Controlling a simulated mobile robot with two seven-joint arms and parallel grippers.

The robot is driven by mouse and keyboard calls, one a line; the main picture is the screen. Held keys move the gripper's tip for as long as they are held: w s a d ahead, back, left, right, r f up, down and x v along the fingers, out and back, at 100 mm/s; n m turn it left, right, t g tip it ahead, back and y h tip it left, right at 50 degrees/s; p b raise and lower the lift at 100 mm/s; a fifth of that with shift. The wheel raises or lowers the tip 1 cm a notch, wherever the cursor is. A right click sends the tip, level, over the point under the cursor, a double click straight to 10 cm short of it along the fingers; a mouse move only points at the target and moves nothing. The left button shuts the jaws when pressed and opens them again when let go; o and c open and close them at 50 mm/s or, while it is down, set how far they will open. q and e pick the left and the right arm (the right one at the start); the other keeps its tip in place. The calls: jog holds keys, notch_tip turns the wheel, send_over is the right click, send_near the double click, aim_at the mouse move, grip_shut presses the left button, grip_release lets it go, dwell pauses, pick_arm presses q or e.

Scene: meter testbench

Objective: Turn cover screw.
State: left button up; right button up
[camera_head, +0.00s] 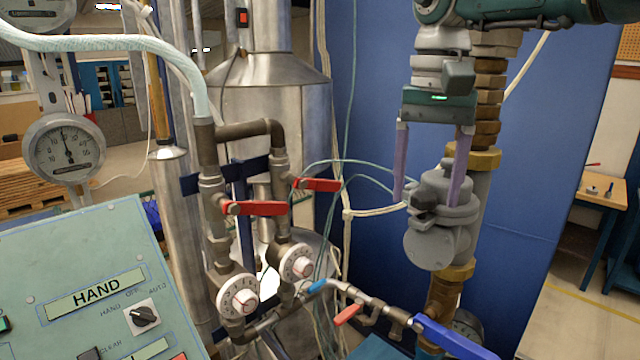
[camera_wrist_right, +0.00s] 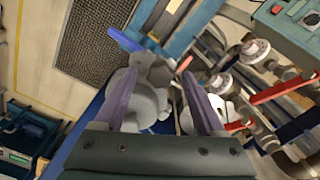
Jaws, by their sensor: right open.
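A grey water meter (camera_head: 433,249) is mounted on the brass pipe at the right in the head view. It has a round front face and a raised grey cover (camera_head: 437,180) on top. A small dark knob-like part (camera_head: 424,199), perhaps the cover screw, sticks out at the front left of the cover. My right gripper (camera_head: 427,200) comes from above, with its two purple fingers open on either side of the cover. In the right wrist view the grey meter (camera_wrist_right: 146,105) shows between and behind the fingers (camera_wrist_right: 158,78); contact cannot be told. My left gripper is not in view.
Left of the meter are pipes with red-handled valves (camera_head: 257,208) and white dials (camera_head: 238,296). A blue lever (camera_head: 452,338) lies below the meter. A green control panel (camera_head: 95,285) fills the lower left. A blue wall (camera_head: 540,190) stands behind.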

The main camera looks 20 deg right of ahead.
grip_shut()
dwell(0.5)
